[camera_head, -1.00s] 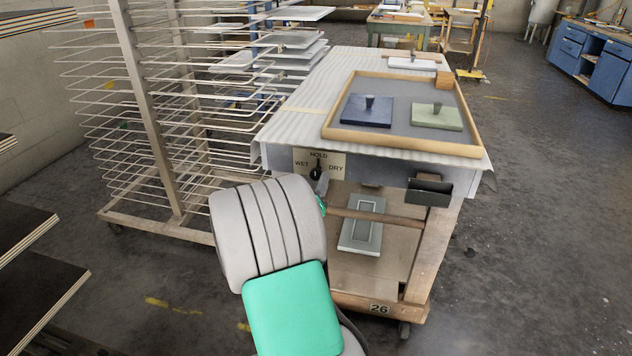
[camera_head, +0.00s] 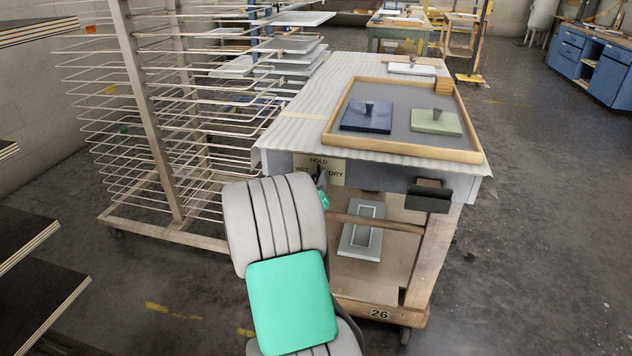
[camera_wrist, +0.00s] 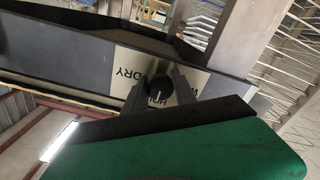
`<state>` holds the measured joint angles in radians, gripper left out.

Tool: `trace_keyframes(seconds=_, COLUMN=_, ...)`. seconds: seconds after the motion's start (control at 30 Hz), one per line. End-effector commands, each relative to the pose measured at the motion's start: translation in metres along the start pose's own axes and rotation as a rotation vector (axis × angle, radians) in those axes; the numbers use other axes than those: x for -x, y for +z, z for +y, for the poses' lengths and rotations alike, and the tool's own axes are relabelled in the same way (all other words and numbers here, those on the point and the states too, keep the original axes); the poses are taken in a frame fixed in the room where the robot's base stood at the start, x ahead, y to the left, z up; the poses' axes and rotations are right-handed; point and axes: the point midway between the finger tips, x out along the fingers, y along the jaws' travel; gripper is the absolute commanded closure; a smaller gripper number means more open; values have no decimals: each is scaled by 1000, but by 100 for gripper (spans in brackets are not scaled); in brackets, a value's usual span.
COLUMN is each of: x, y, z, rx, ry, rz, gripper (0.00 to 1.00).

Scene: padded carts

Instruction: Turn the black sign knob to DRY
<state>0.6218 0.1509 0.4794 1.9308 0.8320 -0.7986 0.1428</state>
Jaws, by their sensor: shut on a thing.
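The cream sign (camera_head: 338,164), lettered WET, HOLD and DRY, is on the front of the padded cart (camera_head: 380,178). It shows upside down in the wrist view (camera_wrist: 122,88). The round black knob (camera_wrist: 159,87) sits on the sign between the two grey fingers of my gripper (camera_wrist: 160,92). The fingers are shut on its sides. A pale mark on the knob appears to point toward HOLD. In the head view my gripper (camera_head: 321,181) is in front of the sign and mostly hides the knob and part of WET.
A wooden-rimmed tray (camera_head: 405,151) with a blue block (camera_head: 366,117) and a green block (camera_head: 436,121) lies on the cart top. A wire drying rack (camera_head: 150,120) stands close on the left. A black holder (camera_head: 428,197) juts from the cart front. Floor at right is clear.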

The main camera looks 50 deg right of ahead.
Motion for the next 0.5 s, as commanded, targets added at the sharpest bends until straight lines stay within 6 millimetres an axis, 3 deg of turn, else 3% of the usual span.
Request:
trace_keyframes(seconds=0.2, x=0, y=0, z=0, rx=0, ry=1, rz=0, gripper=100)
trace_keyframes(seconds=0.5, x=0, y=1, z=0, rx=-15, ry=2, rz=0, gripper=100)
